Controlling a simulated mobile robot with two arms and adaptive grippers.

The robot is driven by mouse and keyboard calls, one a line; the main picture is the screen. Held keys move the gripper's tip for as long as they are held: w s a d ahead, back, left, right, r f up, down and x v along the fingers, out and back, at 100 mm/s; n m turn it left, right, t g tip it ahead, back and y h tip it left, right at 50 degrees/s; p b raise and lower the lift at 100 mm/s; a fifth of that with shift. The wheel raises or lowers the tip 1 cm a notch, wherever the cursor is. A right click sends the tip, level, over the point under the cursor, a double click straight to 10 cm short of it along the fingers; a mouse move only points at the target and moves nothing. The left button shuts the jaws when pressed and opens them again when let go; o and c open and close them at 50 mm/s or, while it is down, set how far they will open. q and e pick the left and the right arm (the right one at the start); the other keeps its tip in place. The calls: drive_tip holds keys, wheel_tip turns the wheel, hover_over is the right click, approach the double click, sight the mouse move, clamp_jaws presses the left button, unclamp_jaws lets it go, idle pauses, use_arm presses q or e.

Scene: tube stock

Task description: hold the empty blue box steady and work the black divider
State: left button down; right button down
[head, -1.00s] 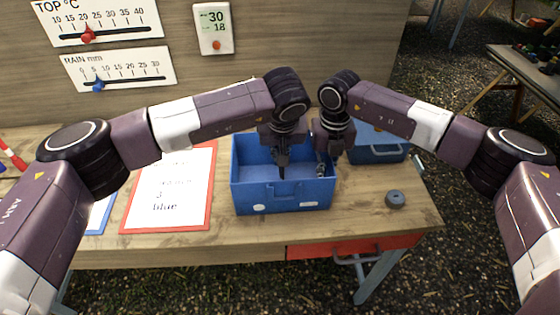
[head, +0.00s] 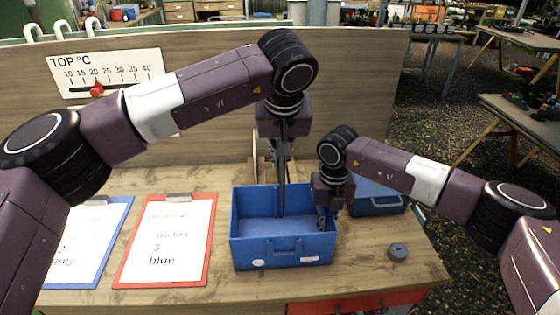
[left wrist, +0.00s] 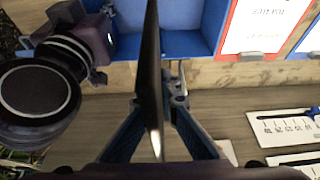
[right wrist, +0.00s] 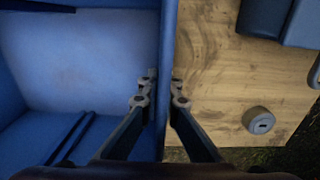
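The blue box (head: 283,252) stands on the wooden bench, its open top up and nothing lying in it. My left gripper (head: 281,150) is above the box, shut on the black divider (head: 284,185), which hangs upright and nearly edge-on. The divider's lower end overlaps the box interior in the head view; its exact height is unclear. In the left wrist view the divider (left wrist: 150,80) partly hides the fingertips. My right gripper (head: 328,215) is at the box's right wall. In the right wrist view its fingers (right wrist: 162,95) straddle that wall closely. Blue ribs (right wrist: 72,138) show inside the box.
A red clipboard (head: 125,272) and a blue clipboard (head: 60,279) lie left of the box. A second blue box (head: 375,204) is behind right, and a grey round object (head: 397,251) lies to the right. The backboard (head: 220,95) rises behind the bench.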

drive_tip(key=c, duration=2.1)
unclamp_jaws()
